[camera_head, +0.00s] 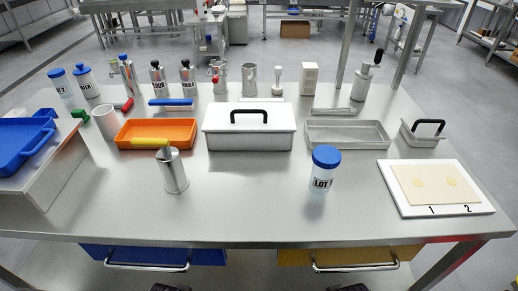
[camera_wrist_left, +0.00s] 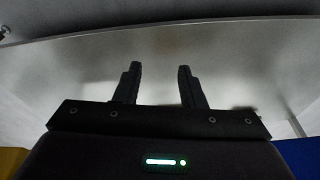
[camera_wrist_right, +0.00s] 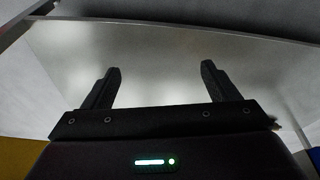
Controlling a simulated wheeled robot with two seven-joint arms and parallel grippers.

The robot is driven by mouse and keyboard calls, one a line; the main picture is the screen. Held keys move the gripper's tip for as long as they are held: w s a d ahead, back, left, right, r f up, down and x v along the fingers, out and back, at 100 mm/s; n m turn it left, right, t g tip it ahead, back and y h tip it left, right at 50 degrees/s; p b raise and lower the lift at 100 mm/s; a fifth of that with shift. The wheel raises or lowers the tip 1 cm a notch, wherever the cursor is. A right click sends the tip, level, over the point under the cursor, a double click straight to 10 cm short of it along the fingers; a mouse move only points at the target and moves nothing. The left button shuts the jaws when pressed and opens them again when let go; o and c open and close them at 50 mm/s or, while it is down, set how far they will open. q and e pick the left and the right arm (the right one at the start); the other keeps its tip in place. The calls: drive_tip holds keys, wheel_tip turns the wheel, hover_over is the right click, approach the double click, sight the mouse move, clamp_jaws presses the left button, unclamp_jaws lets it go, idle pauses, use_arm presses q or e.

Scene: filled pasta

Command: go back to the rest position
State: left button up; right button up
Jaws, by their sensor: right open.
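My left gripper (camera_wrist_left: 160,68) shows in the left wrist view with its two fingers apart and nothing between them. My right gripper (camera_wrist_right: 160,70) shows in the right wrist view, also open and empty, its fingers wider apart than the left's. Both wrist views look at the bare underside or surface of a grey metal table. In the head view, neither arm reaches over the steel table (camera_head: 255,215); only small dark parts show at the bottom edge. A white board (camera_head: 397,207) at the right carries a pasta sheet (camera_head: 437,192) with two pale filling mounds above marks 1 and 2.
Behind are an orange tray (camera_head: 120,143), a white lidded box (camera_head: 248,143) and a grey tray (camera_head: 345,147). The table's front middle is clear.

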use_arm(q)
drive_tip(key=s+a+f+g+b, duration=0.1)
drive_tip(key=s+f+b, duration=0.25)
drive_tip(key=f, duration=0.95)
drive_tip(key=s+f+b, duration=0.2)
drive_tip(key=s+f, duration=0.3)
drive_tip(key=f, duration=0.8)
use_arm(e)
drive_tip(key=s+d+f+g, duration=0.1)
drive_tip(key=s+f, duration=0.3)
drive_tip(key=f, duration=0.9)
drive_tip(key=s+f, duration=0.4)
drive_tip(key=f, duration=0.9)
use_arm(q)
drive_tip(key=s+a+r+p, duration=0.2)
drive_tip(key=s+a+p, duration=0.1)
drive_tip(key=s+p, duration=1)
drive_tip(key=shift+s+g, duration=0.4)
drive_tip(key=shift+s, duration=0.35)
use_arm(e)
drive_tip(key=s+d+r, duration=0.2)
drive_tip(key=s+d, duration=0.1)
drive_tip(key=s, duration=1.2)
drive_tip(key=shift+g, duration=0.4)
